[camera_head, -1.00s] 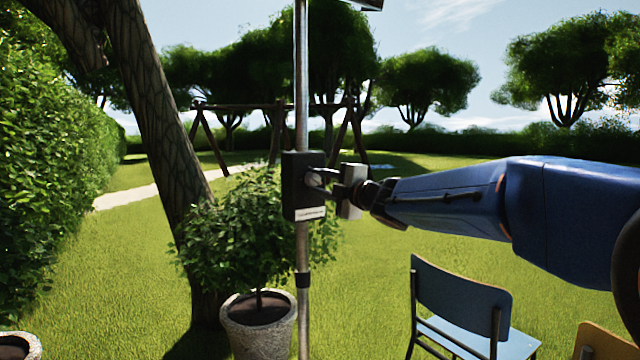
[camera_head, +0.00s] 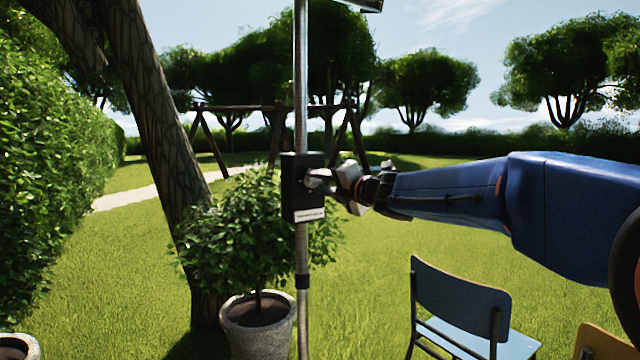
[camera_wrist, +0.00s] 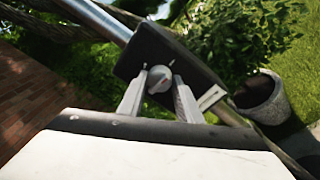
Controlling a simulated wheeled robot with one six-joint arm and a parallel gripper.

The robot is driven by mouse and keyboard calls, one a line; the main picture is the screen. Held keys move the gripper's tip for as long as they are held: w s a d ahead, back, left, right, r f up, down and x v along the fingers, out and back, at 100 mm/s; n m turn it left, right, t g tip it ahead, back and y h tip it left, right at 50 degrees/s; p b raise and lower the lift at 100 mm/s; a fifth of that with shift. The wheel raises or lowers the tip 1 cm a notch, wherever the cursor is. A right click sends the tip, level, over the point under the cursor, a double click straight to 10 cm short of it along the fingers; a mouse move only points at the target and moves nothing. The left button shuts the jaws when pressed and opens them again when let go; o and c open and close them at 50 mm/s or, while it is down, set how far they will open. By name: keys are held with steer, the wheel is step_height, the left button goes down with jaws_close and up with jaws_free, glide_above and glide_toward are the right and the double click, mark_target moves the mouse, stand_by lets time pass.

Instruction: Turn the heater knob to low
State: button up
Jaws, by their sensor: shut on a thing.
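The heater's black control box (camera_head: 303,201) is fixed to a thin metal pole (camera_head: 302,92) left of centre in the head view. The control box also shows in the wrist view (camera_wrist: 146,57). The grey round knob (camera_wrist: 159,80) sits on the box's face. My gripper (camera_head: 326,181) reaches in from the right. In the wrist view my gripper (camera_wrist: 160,84) has one finger on each side of the knob and is shut on it. In the head view the fingers mostly hide the knob. I cannot read any marks around it.
A potted bush (camera_head: 258,325) stands behind the pole, close to a leaning tree trunk (camera_head: 160,130). A blue chair (camera_head: 460,300) stands at the lower right below my arm. Open lawn (camera_head: 130,270) lies around. A brick surface (camera_wrist: 35,95) shows at the wrist view's left.

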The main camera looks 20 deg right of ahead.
steer(key=shift+f, duration=0.1)
steer(key=o, duration=1)
steer(key=shift+o, duration=0.2)
steer(key=v, duration=1.7)
steer(key=shift+s+d, duration=0.15)
